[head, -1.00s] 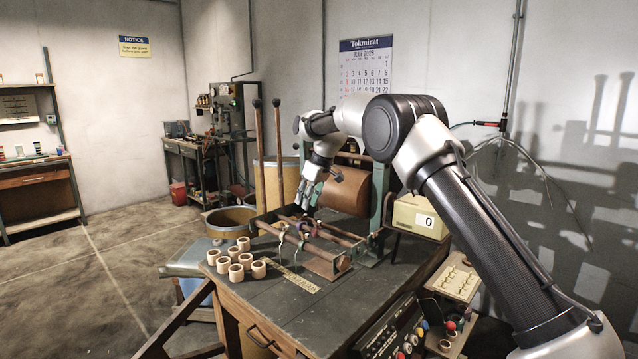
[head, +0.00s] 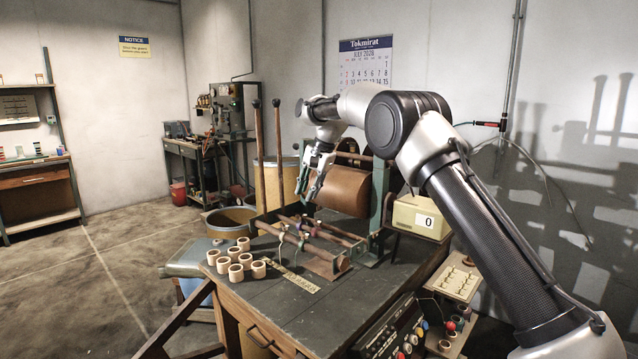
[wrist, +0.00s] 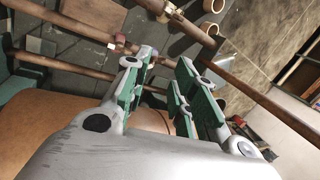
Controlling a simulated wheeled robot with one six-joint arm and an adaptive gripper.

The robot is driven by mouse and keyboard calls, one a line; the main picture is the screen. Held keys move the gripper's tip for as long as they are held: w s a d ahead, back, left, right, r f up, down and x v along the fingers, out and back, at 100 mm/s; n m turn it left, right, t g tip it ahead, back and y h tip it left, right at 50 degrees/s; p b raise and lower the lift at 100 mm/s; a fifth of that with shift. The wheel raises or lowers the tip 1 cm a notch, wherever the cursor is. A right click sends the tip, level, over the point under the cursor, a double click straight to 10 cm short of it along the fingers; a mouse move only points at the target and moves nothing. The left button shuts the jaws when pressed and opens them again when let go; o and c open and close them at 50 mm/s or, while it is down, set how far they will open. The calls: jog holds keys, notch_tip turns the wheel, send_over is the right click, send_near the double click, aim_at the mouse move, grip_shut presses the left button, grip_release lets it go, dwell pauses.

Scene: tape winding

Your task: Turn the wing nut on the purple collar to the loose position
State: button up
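The purple collar (head: 304,230) is a small ring on the shaft of the winding fixture on the bench in the head view. Its wing nut is too small to make out, so its position cannot be told. My gripper (head: 307,194) is above the fixture, in front of the large brown roll, and apart from the collar. In the wrist view my gripper (wrist: 164,66) has its two green-padded fingers spread with an empty gap between them. A bluish-purple patch shows beside the left fingertip there, but I cannot tell whether it is the collar.
The brown roll (head: 343,190) is close behind my gripper. Two upright levers (head: 259,160) stand left of it. Several tan cores (head: 238,259) stand on the bench (head: 300,317) at left. A counter box (head: 420,215) reads 0 at right. The bench front is mostly clear.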

notch_tip(320, 180, up, 2)
jog(key=w+d+m, duration=0.2)
jog(key=w+m, duration=0.1)
jog(key=m, duration=1.2)
jog(key=shift+y, duration=0.3)
jog(key=x, duration=0.8)
jog(key=s+x, duration=0.1)
jog(key=x, duration=0.3)
jog(key=shift+d+f, duration=0.15)
jog(key=shift+f, duration=0.1)
jog(key=shift+d+r+m, duration=0.1)
jog(key=shift+r+m, duration=0.25)
jog(key=shift+m, duration=0.15)
jog(key=d+v, duration=0.1)
jog(key=v, duration=1.1)
jog(key=shift+s+f, duration=0.2)
jog(key=shift+s, duration=0.15)
